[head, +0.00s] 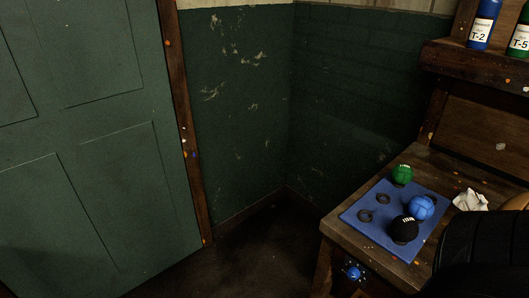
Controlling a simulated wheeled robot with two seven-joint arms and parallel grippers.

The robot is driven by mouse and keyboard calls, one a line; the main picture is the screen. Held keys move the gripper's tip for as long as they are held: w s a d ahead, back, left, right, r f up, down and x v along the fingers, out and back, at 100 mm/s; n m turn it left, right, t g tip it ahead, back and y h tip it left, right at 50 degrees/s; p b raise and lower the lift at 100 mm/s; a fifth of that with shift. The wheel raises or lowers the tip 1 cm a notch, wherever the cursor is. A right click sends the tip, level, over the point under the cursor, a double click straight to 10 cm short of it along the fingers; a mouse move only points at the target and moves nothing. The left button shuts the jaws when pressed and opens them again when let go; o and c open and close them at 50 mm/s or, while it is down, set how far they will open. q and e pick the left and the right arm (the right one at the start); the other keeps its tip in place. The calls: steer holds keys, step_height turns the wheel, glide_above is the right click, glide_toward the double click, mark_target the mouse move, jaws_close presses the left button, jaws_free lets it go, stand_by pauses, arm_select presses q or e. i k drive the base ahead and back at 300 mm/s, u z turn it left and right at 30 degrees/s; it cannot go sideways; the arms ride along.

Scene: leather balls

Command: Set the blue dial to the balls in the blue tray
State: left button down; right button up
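A flat blue tray (379,225) lies on the wooden bench at the lower right. A blue ball (421,208) and a black ball (404,229) with pale marks on top sit on it. A green ball (402,173) stands at its back edge; I cannot tell if it rests fully on the tray. Two dark rings on the tray, a front-left one (365,215) and one behind it (383,198), are empty. The blue dial (353,272) is on the bench's front face, with small pale marks around it; its setting is too small to read. Neither gripper is in view.
A crumpled white cloth (470,200) lies right of the tray. A large black rounded shape covers the bench's lower right. A shelf (475,60) above holds a blue bottle (483,25) labelled T-2 and a green bottle (520,35) labelled T-5. Floor left of the bench is clear.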

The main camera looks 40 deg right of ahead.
mark_target(353, 273)
steer(key=i, duration=1.9)
steer(key=z, duration=3.15)
